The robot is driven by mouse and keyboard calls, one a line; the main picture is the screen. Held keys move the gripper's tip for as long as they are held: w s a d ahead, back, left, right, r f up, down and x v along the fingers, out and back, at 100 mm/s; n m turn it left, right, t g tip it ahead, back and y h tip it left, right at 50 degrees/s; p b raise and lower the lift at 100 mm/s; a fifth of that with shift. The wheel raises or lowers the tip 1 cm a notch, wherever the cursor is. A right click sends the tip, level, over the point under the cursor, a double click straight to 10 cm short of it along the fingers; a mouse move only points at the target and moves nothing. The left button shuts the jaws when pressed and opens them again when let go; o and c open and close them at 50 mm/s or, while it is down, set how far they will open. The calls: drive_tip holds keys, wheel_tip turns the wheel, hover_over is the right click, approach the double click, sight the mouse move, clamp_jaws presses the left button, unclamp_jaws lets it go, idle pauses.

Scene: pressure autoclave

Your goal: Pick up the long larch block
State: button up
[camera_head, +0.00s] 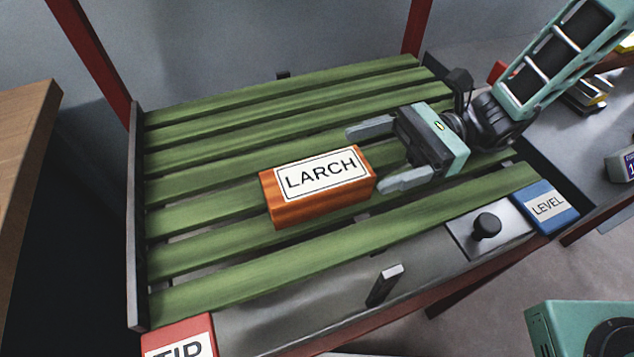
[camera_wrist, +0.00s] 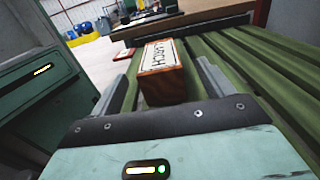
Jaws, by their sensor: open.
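The larch block (camera_head: 320,208) is a long orange-brown wooden block with a white label reading LARCH on top. It lies on the green slatted rack (camera_head: 240,270), near its middle. My gripper (camera_head: 362,158) is open at the block's right end, its two fingers pointing left and apart. In the head view the fingertips appear close to the block's end, one on the far side and one on the near side. In the wrist view the block (camera_wrist: 165,86) lies ahead between the fingers (camera_wrist: 165,88), with no visible contact.
A blue LEVEL plate (camera_head: 546,206) and a black knob (camera_head: 487,226) sit at the rack's right front. A small lever (camera_head: 384,285) stands on the front edge. A red TIP plate (camera_head: 180,337) is at front left. Red posts (camera_head: 92,58) rise at the back.

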sight(334, 168)
drive_tip(key=shift+x, duration=3.45)
drive_tip(key=c, duration=1.3)
